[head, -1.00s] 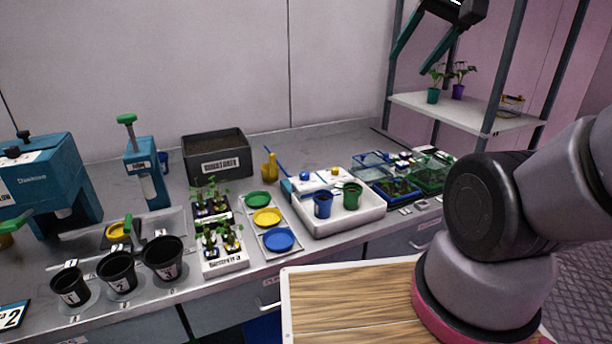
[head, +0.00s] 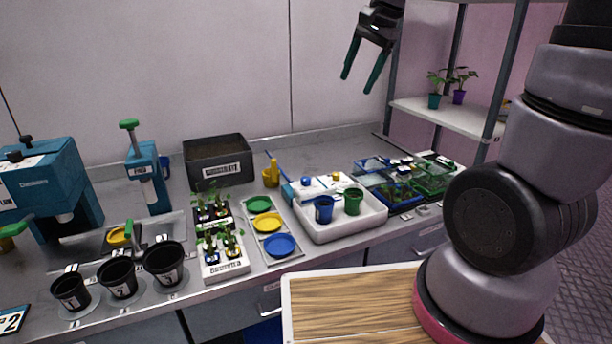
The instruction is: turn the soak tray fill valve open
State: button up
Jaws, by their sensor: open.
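The white soak tray (head: 345,230) stands on the bench, with a blue pot (head: 324,209) and a green pot (head: 352,201) in it. At its back edge are a small blue knob (head: 306,181) and a small yellow knob (head: 336,175). A blue part (head: 288,191) sits at its back left corner. I cannot tell which of these is the fill valve, or how it is turned. My gripper (head: 358,84) is open and empty, pointing down, well above the tray's back edge and apart from everything.
Left of the tray are colored dishes (head: 260,204), a seedling tray (head: 228,268), a dark soil bin (head: 250,170) and a yellow bottle (head: 271,174). Lidded blue and green boxes (head: 388,192) stand to the right. A shelf rack (head: 462,118) rises behind them. The air around my gripper is clear.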

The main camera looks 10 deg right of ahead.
jog(key=w+a+f+m+g+h, duration=0.1)
jog(key=w+a+f+m+g, duration=0.15)
jog(key=w+a+f, duration=0.4)
jog(key=m+h, duration=0.2)
jog(key=m, duration=0.1)
send_near(306, 178)
jog(key=shift+g, duration=0.35)
notch_tip(306, 178, down, 9)
jog(key=shift+w+d+r, duration=0.1)
jog(key=shift+r, duration=0.1)
grip_shut()
